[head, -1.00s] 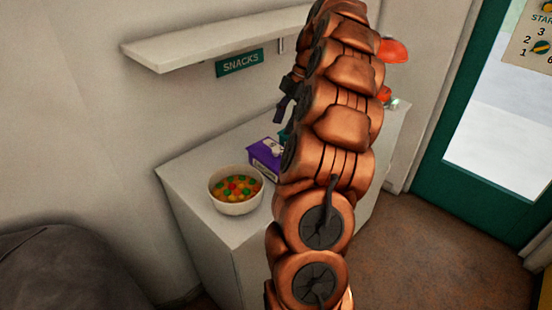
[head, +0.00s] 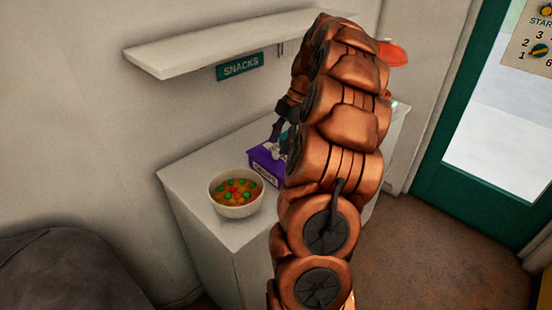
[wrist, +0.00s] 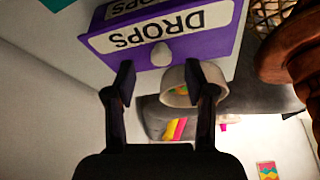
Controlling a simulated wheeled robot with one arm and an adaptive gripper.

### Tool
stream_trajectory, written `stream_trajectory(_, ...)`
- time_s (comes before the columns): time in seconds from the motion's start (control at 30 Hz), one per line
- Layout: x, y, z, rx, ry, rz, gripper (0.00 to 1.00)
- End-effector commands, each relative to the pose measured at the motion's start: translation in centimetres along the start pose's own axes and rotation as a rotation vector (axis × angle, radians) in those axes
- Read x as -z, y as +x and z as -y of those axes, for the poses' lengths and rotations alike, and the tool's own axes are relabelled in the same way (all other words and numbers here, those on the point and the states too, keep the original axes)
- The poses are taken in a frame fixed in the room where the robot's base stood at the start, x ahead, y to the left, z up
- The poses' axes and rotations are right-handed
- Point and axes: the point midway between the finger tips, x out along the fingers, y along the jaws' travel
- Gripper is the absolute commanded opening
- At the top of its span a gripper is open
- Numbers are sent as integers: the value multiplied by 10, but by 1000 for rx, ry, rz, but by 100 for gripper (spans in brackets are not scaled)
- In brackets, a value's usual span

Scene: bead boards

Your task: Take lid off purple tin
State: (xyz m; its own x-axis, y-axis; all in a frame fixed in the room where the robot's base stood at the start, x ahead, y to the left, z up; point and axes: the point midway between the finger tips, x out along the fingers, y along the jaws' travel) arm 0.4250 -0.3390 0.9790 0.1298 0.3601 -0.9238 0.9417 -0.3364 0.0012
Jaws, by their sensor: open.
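The purple tin (head: 262,166) stands on the white cabinet, just behind and right of the bowl; my arm hides its right part. In the wrist view the tin (wrist: 213,45) fills the top, its "DROPS" label upside down. A pale rounded knob-like shape (wrist: 162,53) shows at its near edge. I cannot make out the seam between lid and body. My gripper (wrist: 160,74) is open and empty, its fingertips spread on either side of the pale shape, apart from it. In the head view its dark fingers (head: 279,131) are above the tin.
A wall shelf (head: 215,42) with a "SNACKS" sign (head: 240,65) hangs above. An orange-red object (head: 394,54) shows behind my arm.

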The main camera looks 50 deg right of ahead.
Motion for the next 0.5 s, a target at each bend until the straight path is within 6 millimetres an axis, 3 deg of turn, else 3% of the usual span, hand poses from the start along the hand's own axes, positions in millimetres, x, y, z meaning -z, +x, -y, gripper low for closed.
stream_trajectory(0.3, 1, 28, 3, 5, -1, -2, 54)
stream_trajectory(0.5, 0, 30, 2, 2, -1, 0, 54)
